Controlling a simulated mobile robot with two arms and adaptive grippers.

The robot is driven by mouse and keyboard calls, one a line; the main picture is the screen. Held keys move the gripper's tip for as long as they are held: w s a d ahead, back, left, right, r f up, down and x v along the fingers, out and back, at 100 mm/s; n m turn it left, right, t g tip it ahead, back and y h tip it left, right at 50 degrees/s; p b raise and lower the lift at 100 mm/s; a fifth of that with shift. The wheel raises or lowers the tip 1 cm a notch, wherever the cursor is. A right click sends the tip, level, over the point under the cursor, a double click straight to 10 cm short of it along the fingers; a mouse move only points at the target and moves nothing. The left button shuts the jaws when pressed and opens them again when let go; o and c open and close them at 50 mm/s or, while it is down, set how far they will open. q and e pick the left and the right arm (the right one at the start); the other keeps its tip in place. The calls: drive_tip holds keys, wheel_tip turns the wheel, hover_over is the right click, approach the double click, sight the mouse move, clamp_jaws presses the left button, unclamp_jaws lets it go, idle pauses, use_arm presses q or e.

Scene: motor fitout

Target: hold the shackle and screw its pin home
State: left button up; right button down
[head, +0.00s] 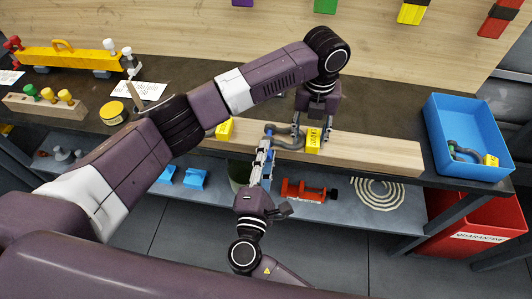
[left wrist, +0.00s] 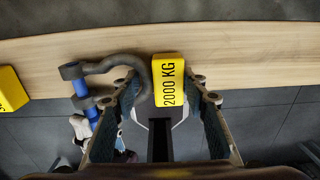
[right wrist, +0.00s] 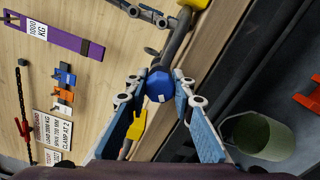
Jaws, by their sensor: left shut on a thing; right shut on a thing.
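The grey shackle (head: 288,142) is at the wooden beam, its bow toward the yellow 2000 KG block (head: 313,138). My left gripper (head: 313,130) comes from above, shut at the bow end; in the left wrist view the block (left wrist: 168,80) shows between its fingers and the bow (left wrist: 120,62) reaches in from the left. The blue pin (left wrist: 78,88) spans the shackle's open end. My right gripper (head: 266,145) comes from below, shut on the pin's blue head (right wrist: 160,86). How deep the pin's thread sits cannot be seen.
The wooden beam (head: 375,153) runs along the bench edge, with another yellow block (head: 225,129) to the left. A blue bin (head: 468,120) at right holds another shackle. A lower shelf carries a red clamp (head: 305,190) and a rope coil (head: 378,193). A red quarantine bin (head: 480,232) stands below.

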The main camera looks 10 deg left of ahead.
use_arm(q)
drive_tip(key=shift+w+a, duration=0.1)
use_arm(e)
drive_tip(key=m, duration=0.7)
drive_tip(key=shift+s+f, duration=0.15)
drive_tip(key=shift+f, duration=0.15)
drive_tip(key=m, duration=0.7)
drive_tip(key=shift+a+f+m, duration=0.1)
drive_tip(key=shift+f+m, duration=0.05)
drive_tip(key=shift+m, duration=0.15)
use_arm(q)
drive_tip(key=shift+o, duration=0.2)
drive_tip(key=shift+r, duration=0.1)
use_arm(e)
drive_tip(key=m, duration=0.5)
drive_tip(key=shift+s+a, duration=0.1)
drive_tip(key=shift+a, duration=0.05)
drive_tip(key=m, duration=0.5)
drive_tip(key=shift+a, duration=0.1)
drive_tip(key=shift+m, duration=0.3)
use_arm(q)
drive_tip(key=shift+c, duration=0.2)
use_arm(e)
drive_tip(key=c, duration=1.9)
unclamp_jaws()
drive_tip(key=shift+o, duration=1.4)
drive_tip(key=shift+w, duration=0.2)
